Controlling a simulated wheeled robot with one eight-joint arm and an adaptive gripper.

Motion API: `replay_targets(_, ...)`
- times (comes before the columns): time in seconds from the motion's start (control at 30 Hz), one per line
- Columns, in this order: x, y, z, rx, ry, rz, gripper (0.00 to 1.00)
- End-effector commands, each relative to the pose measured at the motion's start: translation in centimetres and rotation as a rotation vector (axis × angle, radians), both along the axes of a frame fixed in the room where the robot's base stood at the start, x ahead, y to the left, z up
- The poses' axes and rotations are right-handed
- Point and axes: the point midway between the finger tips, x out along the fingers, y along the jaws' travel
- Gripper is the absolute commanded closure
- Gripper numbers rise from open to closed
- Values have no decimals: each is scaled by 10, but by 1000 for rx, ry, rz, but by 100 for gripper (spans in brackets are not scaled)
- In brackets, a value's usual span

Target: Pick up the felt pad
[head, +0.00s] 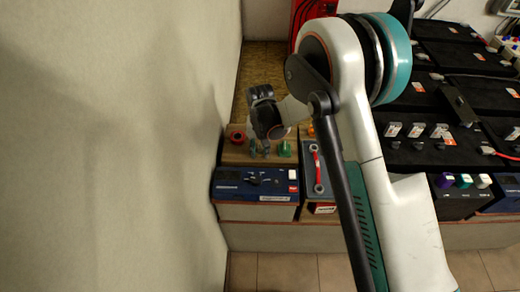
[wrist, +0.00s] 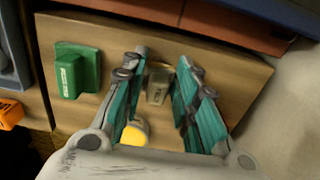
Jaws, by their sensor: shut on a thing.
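A small grey-beige block (wrist: 158,86), which I take for the felt pad, sits between my fingertips in the wrist view. My gripper (wrist: 160,78) is shut on it, with one teal finger on each side. The block is at or just above a light wooden surface (wrist: 222,72); I cannot tell whether it touches it. In the head view my gripper (head: 260,149) points down at the wooden shelf beside the left wall, and the pad cannot be made out there.
A green block (wrist: 77,72) with a label stands left of my gripper. A yellow rounded thing (wrist: 135,132) is close to the left finger. An orange thing (wrist: 10,113) lies farther left. In the head view, a red ring (head: 237,136) and a blue device (head: 256,183) are close by.

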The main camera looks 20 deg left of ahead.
Motion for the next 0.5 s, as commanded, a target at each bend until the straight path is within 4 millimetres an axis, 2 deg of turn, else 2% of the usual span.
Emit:
replay_targets(0.17, 0, 0, 13, 0, 0, 0, 91)
replay_targets(0.27, 0, 0, 27, 0, 0, 0, 91)
replay_targets(0.37, 0, 0, 48, 0, 0, 0, 91)
replay_targets(0.5, 0, 0, 87, 0, 0, 0, 91)
